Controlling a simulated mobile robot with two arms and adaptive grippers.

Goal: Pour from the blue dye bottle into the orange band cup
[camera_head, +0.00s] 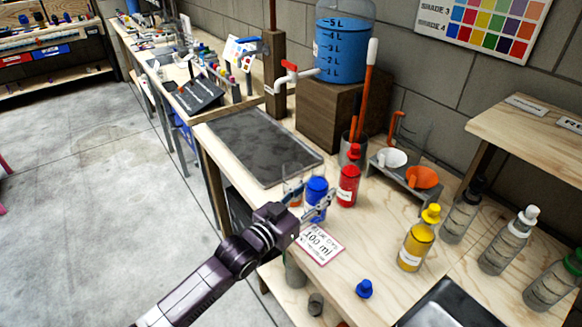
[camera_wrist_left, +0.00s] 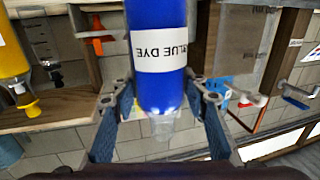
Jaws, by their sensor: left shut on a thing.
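The blue dye bottle (camera_head: 316,194) stands upright near the front edge of the bench. My left gripper (camera_head: 311,209) is shut around it. In the left wrist view the bottle (camera_wrist_left: 160,50) hangs between the two fingers (camera_wrist_left: 162,108), its label upside down and a clear, uncapped neck at the picture's lower end. A clear cup with an orange band (camera_head: 292,186) stands just left of the bottle, partly hidden by it and the gripper. I cannot tell whether they touch. My right gripper is not in view.
A blue cap (camera_head: 364,288) lies near the front. A red bottle (camera_head: 348,186) stands close on the right, a yellow one (camera_head: 417,240) farther right. A 100 ml card (camera_head: 318,243) lies in front. A dark tray (camera_head: 265,145) lies empty behind. Orange and white funnels (camera_head: 421,178) sit in a rack.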

